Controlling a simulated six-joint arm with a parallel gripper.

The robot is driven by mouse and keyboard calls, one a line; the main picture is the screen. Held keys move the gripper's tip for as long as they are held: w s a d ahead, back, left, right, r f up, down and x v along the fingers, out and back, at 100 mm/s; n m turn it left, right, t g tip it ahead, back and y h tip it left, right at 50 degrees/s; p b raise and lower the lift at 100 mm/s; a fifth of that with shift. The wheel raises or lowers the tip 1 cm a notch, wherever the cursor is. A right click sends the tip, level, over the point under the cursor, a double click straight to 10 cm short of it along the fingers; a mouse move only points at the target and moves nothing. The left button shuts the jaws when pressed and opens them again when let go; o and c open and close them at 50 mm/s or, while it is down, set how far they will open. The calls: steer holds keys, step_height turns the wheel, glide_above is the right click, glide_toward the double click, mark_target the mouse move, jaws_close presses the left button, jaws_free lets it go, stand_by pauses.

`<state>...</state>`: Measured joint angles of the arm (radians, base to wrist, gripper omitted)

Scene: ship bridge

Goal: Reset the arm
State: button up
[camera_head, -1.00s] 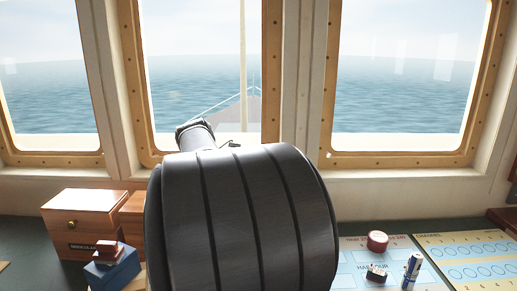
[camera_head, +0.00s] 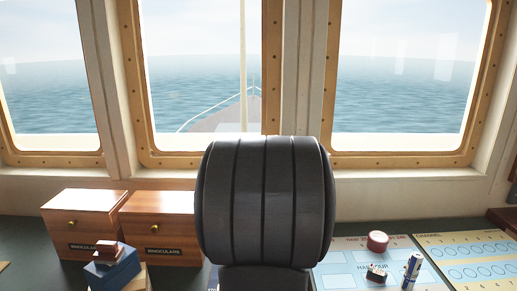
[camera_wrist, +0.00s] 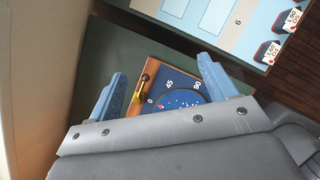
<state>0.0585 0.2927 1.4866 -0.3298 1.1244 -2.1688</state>
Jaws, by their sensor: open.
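My dark, ribbed arm (camera_head: 265,200) fills the middle of the head view and hides part of the desk. My gripper does not show there. In the wrist view my gripper (camera_wrist: 163,88) has two blue fingers set wide apart, open, with nothing held between them. Beyond the fingers lies a wood-edged panel with a blue dial (camera_wrist: 185,100) marked 0, 45 and 90 and a small brass lever (camera_wrist: 143,88). I cannot tell the gap between the fingertips and this panel.
Two wooden binoculars boxes (camera_head: 84,222) stand at left, with stacked blue and red blocks (camera_head: 112,264) before them. At right, a harbour chart card (camera_head: 345,256) bears a red round piece (camera_head: 377,240), a small dark-and-red piece (camera_head: 376,274) and a blue-white cylinder (camera_head: 411,270). A channel card (camera_head: 470,262) lies farther right.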

steer(key=s+d+f+m, duration=0.1)
steer(key=d+f, duration=0.1)
steer(key=d, duration=0.4)
steer(key=s+d+f+m+g, duration=0.1)
steer(key=d+m, duration=0.1)
steer(key=d, duration=0.4)
steer(key=shift+d+f+h, duration=0.3)
steer(key=shift+d+f, duration=0.05)
